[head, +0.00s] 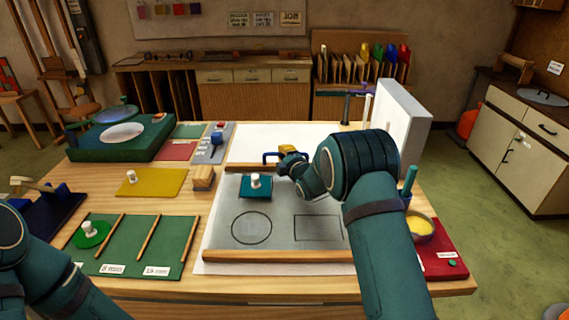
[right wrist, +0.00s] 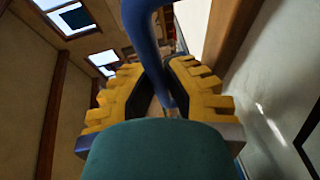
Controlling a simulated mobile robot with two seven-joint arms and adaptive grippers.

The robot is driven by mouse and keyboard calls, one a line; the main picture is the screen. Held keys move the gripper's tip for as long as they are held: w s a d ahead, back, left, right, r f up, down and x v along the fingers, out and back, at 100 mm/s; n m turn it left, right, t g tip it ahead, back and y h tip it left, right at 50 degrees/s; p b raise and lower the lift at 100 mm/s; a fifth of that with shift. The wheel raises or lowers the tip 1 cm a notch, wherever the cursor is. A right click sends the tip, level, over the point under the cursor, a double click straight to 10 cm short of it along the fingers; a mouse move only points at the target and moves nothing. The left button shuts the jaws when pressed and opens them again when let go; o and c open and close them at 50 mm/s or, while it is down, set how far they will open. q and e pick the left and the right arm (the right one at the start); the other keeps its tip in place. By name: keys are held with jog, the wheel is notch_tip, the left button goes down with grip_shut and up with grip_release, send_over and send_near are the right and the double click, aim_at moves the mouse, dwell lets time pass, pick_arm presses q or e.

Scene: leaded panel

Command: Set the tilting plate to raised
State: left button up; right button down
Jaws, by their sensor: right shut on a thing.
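The grey plate (head: 285,210) lies on the table between wooden strips, with a circle and a rectangle outlined on it. It looks flat or nearly flat. A blue handle (head: 269,156) stands at its far edge. My right gripper (head: 283,151) is shut on this handle. In the right wrist view, its yellow fingers (right wrist: 160,92) close around the blue bar (right wrist: 147,45). My right forearm hides the plate's right part. My left arm shows at the lower left, but its gripper is out of view.
A teal square with a white knob (head: 255,182) sits on the plate. A white upright panel (head: 402,112) stands behind my right arm. A yellow bowl (head: 420,225) is at the right. A green sorting board (head: 130,243) lies left. White sheet (head: 270,142) lies behind the handle.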

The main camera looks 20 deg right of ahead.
jog(key=s+a+r+b, duration=0.1)
jog(key=s+r, duration=0.3)
jog(key=r, duration=0.3)
jog(key=s+a+r+t, duration=0.1)
jog(key=s+r, duration=0.2)
jog(key=r, duration=0.5)
jog(key=shift+s+a+r+n+t+b, duration=0.2)
jog(key=shift+s+r+n+t+b, duration=0.1)
jog(key=shift+s+b, duration=0.1)
jog(key=shift+f, duration=0.1)
jog(key=c, duration=1.3)
grip_release()
jog(key=shift+s, duration=0.15)
jog(key=s, duration=0.4)
jog(key=s+d, duration=0.1)
jog(key=s, duration=0.6)
jog(key=shift+s+d+f, duration=0.15)
jog(key=shift+s+f, duration=0.05)
jog(key=shift+s, duration=0.2)
